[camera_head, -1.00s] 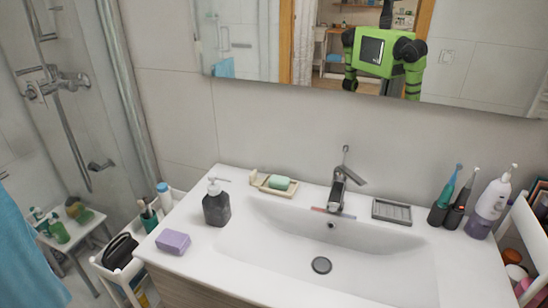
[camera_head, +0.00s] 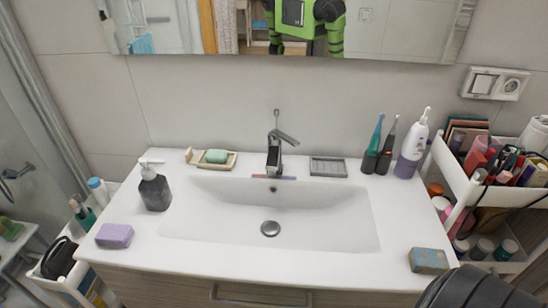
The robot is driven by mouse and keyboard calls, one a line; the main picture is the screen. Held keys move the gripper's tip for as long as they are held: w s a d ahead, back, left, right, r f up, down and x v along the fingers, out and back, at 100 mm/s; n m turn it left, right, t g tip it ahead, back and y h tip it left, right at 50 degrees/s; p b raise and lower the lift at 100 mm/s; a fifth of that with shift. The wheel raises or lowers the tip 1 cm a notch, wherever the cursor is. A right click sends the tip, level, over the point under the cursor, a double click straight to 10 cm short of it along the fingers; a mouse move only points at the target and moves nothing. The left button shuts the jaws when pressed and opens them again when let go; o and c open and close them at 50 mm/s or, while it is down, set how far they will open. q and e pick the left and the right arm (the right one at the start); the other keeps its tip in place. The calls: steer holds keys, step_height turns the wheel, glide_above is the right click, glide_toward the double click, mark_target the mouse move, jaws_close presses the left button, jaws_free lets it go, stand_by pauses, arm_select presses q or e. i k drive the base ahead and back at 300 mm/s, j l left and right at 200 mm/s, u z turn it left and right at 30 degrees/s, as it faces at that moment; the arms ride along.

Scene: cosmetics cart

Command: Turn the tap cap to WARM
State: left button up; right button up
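The metal tap (camera_head: 274,155) stands upright at the back middle of the white sink. Its spout or handle reaches up and to the right, and a thin rod rises above it. A small red and blue strip (camera_head: 272,177) lies at the tap's base. The cap's exact setting is too small to read. Neither gripper shows. A dark rounded part at the lower right corner looks like part of my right arm, and its gripper is out of the picture.
A soap dispenser (camera_head: 154,188), purple sponge (camera_head: 114,235) and green soap (camera_head: 216,156) are left of the tap. A grey tray (camera_head: 328,167), toothbrushes (camera_head: 374,145) and white bottle (camera_head: 412,145) are right. A crowded cart (camera_head: 455,178) stands at the right. The basin (camera_head: 320,215) is empty.

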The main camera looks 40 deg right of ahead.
mark_target(272, 140)
steer(key=j+z, duration=0.1)
steer(key=z, duration=0.4)
steer(key=j+z, duration=0.1)
steer(key=z, duration=0.35)
steer(key=j+z, duration=0.1)
steer(key=z, duration=0.4)
